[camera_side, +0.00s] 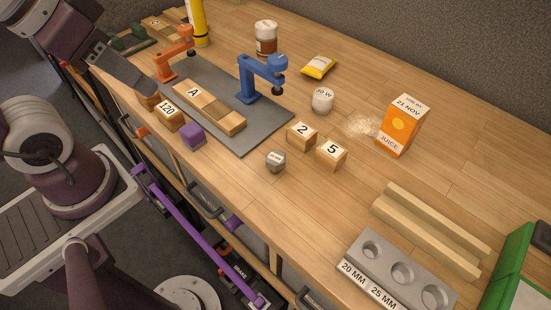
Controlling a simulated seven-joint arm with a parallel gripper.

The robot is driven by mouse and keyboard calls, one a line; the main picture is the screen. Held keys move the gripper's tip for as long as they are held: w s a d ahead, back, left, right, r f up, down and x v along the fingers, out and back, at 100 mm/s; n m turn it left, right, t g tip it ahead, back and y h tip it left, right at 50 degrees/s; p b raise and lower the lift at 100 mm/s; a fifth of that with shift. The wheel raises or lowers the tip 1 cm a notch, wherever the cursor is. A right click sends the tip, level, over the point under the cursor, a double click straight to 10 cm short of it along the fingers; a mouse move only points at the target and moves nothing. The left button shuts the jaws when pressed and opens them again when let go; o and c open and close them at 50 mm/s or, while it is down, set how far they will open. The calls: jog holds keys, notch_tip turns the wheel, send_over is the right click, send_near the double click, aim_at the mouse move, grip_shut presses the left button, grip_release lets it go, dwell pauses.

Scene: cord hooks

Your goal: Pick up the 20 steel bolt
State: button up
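A small grey steel bolt (275,160) with a hexagonal head stands on the wooden bench near its front edge, just off the grey plate's corner. Small lettering on its head is too small to read surely. My gripper (140,82) seems to be the dark end of the arm at the upper left, over the bench's front edge, well to the left of the bolt and apart from it. Its fingers cannot be made out, so I cannot tell whether it is open. A grey block (403,258) with round holes, marked 20 MM and 25 MM, lies at the lower right.
Wooden blocks marked 2 (301,136) and 5 (331,155) stand right of the bolt. A purple cube (193,135) is to its left. The grey plate (240,146) carries orange (178,52) and blue (262,76) posts. A juice carton (402,125) stands behind. Bench between bolt and holed block is clear.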

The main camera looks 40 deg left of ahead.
jog(key=o, duration=0.5)
